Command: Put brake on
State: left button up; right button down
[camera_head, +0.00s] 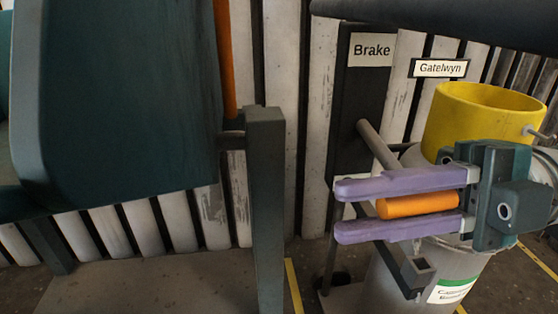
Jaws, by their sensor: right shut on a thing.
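A dark upright post (353,105) carries a white "Brake" sign (371,50). A grey lever rod (376,143) slants from the post down and right, and its lower end passes behind my right gripper. My right gripper (345,211) points left, its two purple fingers one above the other. It is shut on an orange cylindrical grip (410,206), which shows between the fingers. Whether the grip joins the grey rod is hidden by the upper finger. My left gripper is out of view.
A yellow bucket (475,122) sits on a grey drum (392,285) behind and below my right gripper. A "Gatelwyn" sign (439,68) hangs on the slatted wall. A large teal housing (130,95) and a grey-green post (266,210) fill the left side.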

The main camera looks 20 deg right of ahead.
jog(key=f+n+b, duration=0.2)
jog(key=w+f+n+b, duration=0.1)
jog(key=f+n+b, duration=0.1)
jog(key=shift+w+d+f, duration=0.1)
jog(key=shift+w+d, duration=0.05)
jog(key=shift+f+n, duration=0.1)
jog(key=shift+n, duration=0.2)
dwell(0.3)
jog(key=c, duration=1.1)
grip_release()
jog(key=o, duration=0.3)
jog(key=shift+w, duration=0.15)
jog(key=shift+o, duration=0.2)
